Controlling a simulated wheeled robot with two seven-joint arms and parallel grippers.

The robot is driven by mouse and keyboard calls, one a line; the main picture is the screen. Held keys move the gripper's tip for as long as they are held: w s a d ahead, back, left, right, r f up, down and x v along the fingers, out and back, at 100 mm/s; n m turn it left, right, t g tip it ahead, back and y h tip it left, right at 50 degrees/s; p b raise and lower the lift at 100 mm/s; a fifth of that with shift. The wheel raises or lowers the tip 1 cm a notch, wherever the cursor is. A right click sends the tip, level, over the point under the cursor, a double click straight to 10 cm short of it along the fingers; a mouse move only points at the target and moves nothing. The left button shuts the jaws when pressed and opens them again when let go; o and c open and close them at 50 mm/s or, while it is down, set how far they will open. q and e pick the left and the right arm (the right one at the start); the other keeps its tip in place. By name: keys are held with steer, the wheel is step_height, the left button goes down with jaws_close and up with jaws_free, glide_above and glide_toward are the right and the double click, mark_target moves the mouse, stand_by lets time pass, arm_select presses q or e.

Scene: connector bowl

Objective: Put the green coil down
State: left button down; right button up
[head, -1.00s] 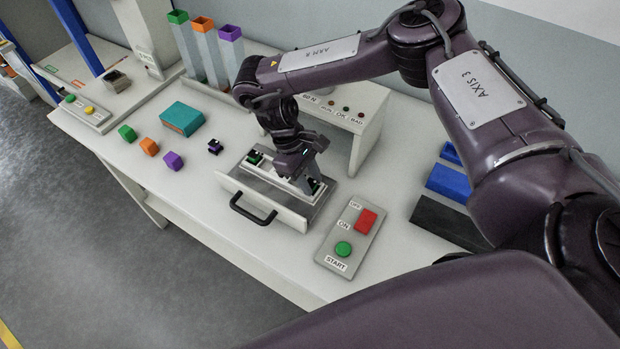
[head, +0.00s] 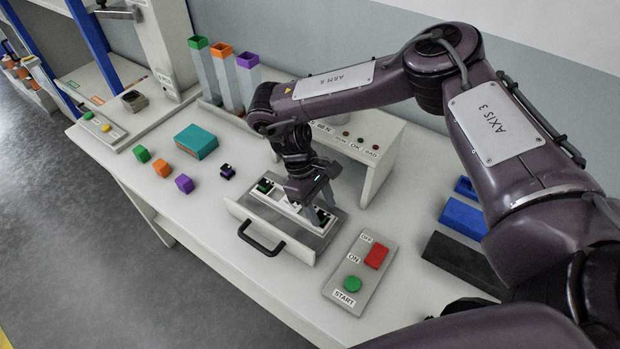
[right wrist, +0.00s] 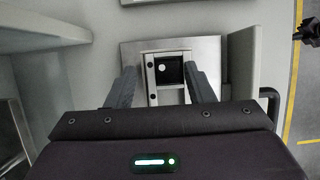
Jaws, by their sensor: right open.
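In the head view a small black part with a green top (head: 264,187), which looks like the green coil, sits in the left end of the white holder in a pulled-out drawer (head: 270,232). My right gripper (head: 320,207) is low over the right end of that holder, with its fingers apart. In the right wrist view the open fingers (right wrist: 160,72) stand on either side of the white holder, around a dark square pocket or part with a white dot (right wrist: 164,69). I cannot tell its colour or whether a finger touches it.
A small purple-and-black part (head: 227,171) lies left of the drawer. Green, orange and purple blocks (head: 184,183) and a teal box (head: 196,141) lie further left. A switch panel (head: 340,286) lies right of the drawer. A raised console (head: 375,150) stands behind.

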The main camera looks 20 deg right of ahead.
steer(key=v, duration=1.1)
steer(key=shift+r, duration=0.1)
